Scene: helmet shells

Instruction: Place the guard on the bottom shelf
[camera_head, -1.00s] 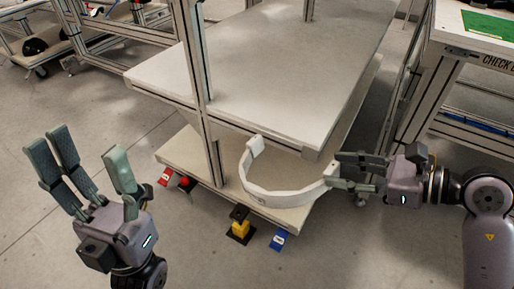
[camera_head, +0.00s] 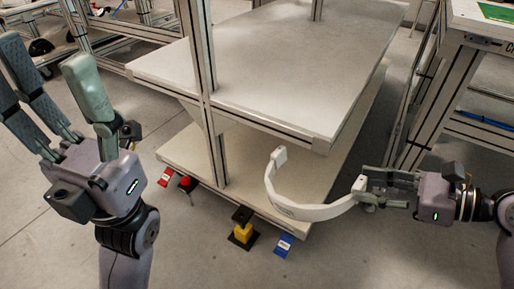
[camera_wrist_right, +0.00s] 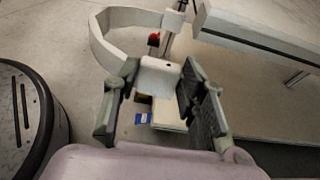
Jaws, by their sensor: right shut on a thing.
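The guard is a white curved band (camera_head: 312,211), open on its far side. In the head view it is in front of the right part of the bottom shelf (camera_head: 246,166), partly overlapping it in the picture. My right gripper (camera_head: 368,187) is shut on the guard's right end. In the right wrist view the guard (camera_wrist_right: 112,20) curves away from between the fingers of the right gripper (camera_wrist_right: 160,95). My left gripper (camera_head: 55,95) is open and empty at the left, with its fingers pointing up.
The upper shelf (camera_head: 275,65) covers the back of the bottom shelf. A front post (camera_head: 211,110) rises at the shelf's left. A yellow and black block (camera_head: 242,231) and blue tag (camera_head: 284,244) lie near the front edge. A workbench (camera_head: 450,80) stands at right.

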